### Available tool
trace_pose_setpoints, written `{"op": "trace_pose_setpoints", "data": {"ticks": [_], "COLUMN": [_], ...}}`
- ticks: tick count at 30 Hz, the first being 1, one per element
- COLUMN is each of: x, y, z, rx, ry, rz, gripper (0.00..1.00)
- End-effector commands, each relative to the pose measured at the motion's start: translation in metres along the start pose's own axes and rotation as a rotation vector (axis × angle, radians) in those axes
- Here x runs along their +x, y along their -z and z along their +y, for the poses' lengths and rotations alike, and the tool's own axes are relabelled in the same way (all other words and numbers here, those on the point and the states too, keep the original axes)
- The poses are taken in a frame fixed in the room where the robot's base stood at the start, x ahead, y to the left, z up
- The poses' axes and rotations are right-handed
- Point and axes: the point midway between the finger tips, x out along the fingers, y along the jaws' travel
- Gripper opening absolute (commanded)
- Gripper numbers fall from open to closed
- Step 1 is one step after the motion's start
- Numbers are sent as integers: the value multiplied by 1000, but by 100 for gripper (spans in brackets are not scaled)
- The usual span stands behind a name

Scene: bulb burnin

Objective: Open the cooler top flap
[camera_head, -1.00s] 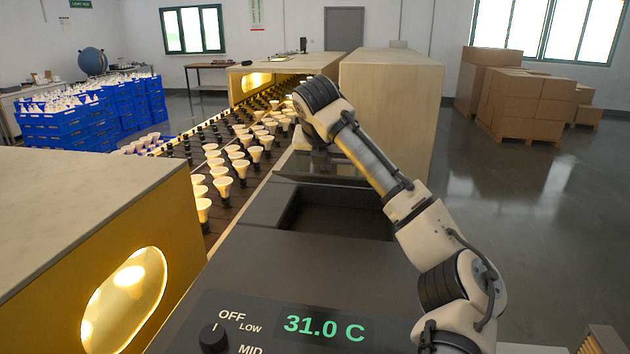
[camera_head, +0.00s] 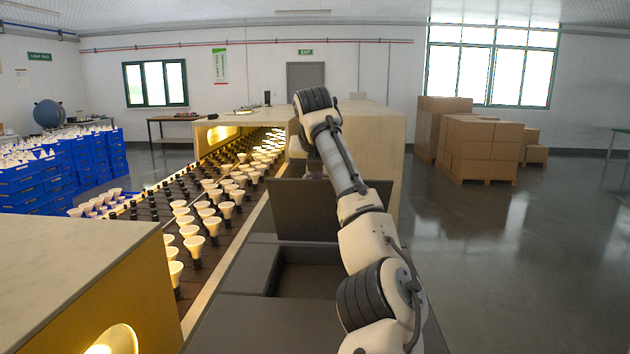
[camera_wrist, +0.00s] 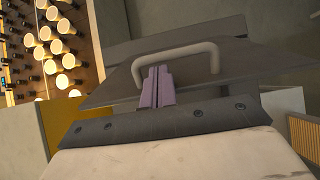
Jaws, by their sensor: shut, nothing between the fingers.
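The cooler top flap (camera_head: 310,212) is a dark grey panel standing raised at the far side of the cooler's open well (camera_head: 312,280) in the head view. In the wrist view the flap (camera_wrist: 235,62) shows as a dark slab with a pale bent handle (camera_wrist: 178,52). My gripper (camera_wrist: 157,70) has its purple fingers pressed together, with nothing between them. In that view the fingertips lie just below the handle's bar, between its two legs; whether they touch it I cannot tell. In the head view my arm mostly hides the gripper.
A conveyor (camera_head: 190,235) with rows of lit bulbs runs along the cooler's left. A yellow-sided cabinet (camera_head: 110,290) stands at the near left, and a wooden-coloured box (camera_head: 385,150) behind my arm. The floor (camera_head: 500,260) to the right is clear; cartons (camera_head: 480,150) stand farther back.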

Motion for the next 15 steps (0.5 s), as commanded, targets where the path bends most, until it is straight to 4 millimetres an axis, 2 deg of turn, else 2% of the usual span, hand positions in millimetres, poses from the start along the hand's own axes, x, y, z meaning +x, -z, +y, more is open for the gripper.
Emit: {"op": "trace_pose_setpoints", "data": {"ticks": [15], "x": [2], "y": [-22], "z": [9], "rx": [0], "ry": [-2], "rz": [-1], "gripper": [0]}}
